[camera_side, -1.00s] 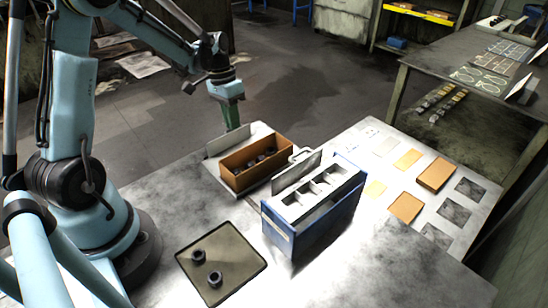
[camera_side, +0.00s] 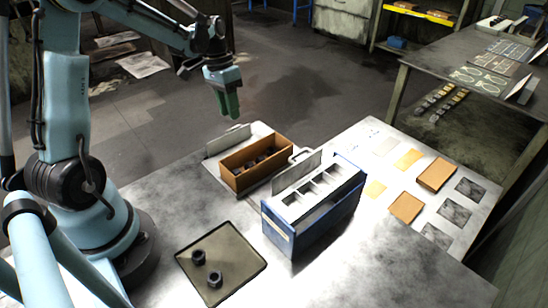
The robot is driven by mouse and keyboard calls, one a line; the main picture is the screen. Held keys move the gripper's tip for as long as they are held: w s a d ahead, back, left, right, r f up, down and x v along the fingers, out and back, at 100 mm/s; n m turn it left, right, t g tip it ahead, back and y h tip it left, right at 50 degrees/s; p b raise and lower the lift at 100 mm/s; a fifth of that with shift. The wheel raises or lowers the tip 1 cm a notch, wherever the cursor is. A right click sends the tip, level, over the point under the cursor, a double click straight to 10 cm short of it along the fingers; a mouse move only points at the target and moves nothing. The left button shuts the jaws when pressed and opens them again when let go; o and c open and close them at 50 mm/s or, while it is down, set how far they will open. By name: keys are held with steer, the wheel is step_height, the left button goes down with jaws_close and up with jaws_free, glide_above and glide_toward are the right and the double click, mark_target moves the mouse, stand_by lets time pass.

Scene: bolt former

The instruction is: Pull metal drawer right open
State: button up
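A blue box (camera_side: 325,222) stands on the metal table, with light compartments (camera_side: 323,184) in its top. An upright grey metal panel (camera_side: 297,172) stands along its far left side, with a small light handle (camera_side: 300,153) behind it. I cannot tell how far any drawer is out. A brown bin (camera_side: 235,181) with dark parts inside sits left of the panel. Another grey panel (camera_side: 228,139) with a small handle stands behind the bin. My gripper (camera_side: 233,113) points down above and behind that left panel, apart from both handles. Its green fingers are seen edge-on, so their opening is unclear.
A dark tray (camera_side: 238,275) with two dark nuts lies in front. A pale board (camera_side: 459,171) with brown and grey rectangles lies to the right. A second table (camera_side: 440,63) stands behind at right. Floor shows behind the drawer area.

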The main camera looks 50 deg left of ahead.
step_height(320, 180, up, 9)
steer(key=a, duration=0.1)
steer(key=shift+a+f, duration=0.2)
steer(key=shift+a, duration=0.1)
steer(key=s+d+t+y, duration=0.1)
steer(key=s+d+t, duration=0.2)
steer(key=d, duration=0.6)
steer(key=s+d+t+y, duration=0.1)
steer(key=s+d+t, duration=0.3)
steer(key=d, duration=0.5)
steer(key=shift+s+d+f, duration=0.15)
steer(key=shift+s+f, duration=0.15)
steer(key=shift+s, duration=0.25)
stand_by(0.6)
